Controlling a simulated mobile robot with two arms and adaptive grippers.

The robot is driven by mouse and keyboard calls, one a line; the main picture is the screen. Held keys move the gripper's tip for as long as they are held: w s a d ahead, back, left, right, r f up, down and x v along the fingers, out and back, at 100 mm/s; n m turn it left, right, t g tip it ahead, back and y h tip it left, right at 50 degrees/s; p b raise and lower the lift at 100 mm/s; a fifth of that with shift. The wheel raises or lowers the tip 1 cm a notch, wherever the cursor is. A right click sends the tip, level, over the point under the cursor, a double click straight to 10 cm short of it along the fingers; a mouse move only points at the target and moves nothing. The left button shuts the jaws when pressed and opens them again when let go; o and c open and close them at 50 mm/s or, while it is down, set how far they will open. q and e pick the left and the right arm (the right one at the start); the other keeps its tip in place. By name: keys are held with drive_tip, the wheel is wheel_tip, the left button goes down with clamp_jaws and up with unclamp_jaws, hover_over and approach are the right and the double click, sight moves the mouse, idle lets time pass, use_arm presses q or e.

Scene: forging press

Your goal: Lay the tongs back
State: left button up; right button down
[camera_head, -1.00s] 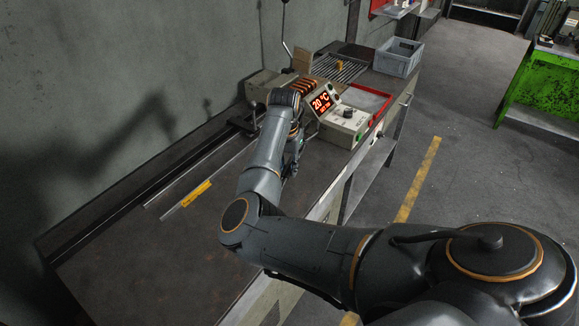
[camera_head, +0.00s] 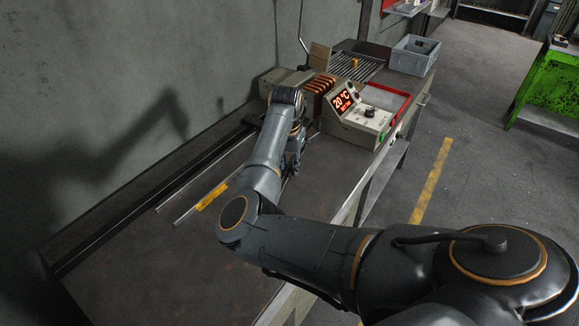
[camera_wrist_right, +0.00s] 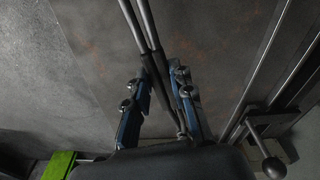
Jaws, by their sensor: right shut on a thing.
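The tongs are two thin grey rods. In the head view they run from my right gripper down to the left, low over the dark bench top, with their ends (camera_head: 167,214) apart. I cannot tell whether they touch the bench. In the right wrist view the rods (camera_wrist_right: 149,30) lead up and away, with dark grips (camera_wrist_right: 160,78) between the blue fingers. My right gripper (camera_wrist_right: 160,108) is shut on these grips. In the head view it (camera_head: 293,163) is mostly hidden behind my forearm. My left gripper is out of view.
A yellow strip (camera_head: 212,197) shows along the near rod. A black rail (camera_head: 130,212) runs along the wall side. A heater control box (camera_head: 358,115), an orange-striped block (camera_head: 320,92) and a grey crate (camera_head: 414,56) stand farther back. The near bench top (camera_head: 150,270) is clear.

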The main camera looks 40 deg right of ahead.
drive_tip(key=shift+f+b, duration=0.4)
drive_tip(key=shift+f, duration=0.1)
drive_tip(key=shift+f+b, duration=0.3)
drive_tip(key=shift+b, duration=0.05)
drive_tip(key=shift+f+b, duration=0.95)
drive_tip(key=shift+b, duration=0.2)
drive_tip(key=shift+f+p, duration=0.2)
drive_tip(key=shift+p, duration=0.1)
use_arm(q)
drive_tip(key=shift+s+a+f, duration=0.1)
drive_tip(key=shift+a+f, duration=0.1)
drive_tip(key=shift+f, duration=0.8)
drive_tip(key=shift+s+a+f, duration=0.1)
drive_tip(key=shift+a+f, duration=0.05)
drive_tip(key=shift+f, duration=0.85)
use_arm(e)
drive_tip(key=shift+f, duration=1.25)
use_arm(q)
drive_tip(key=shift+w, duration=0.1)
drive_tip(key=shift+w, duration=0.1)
use_arm(e)
drive_tip(key=c, duration=1.5)
unclamp_jaws()
drive_tip(key=shift+o, duration=1.1)
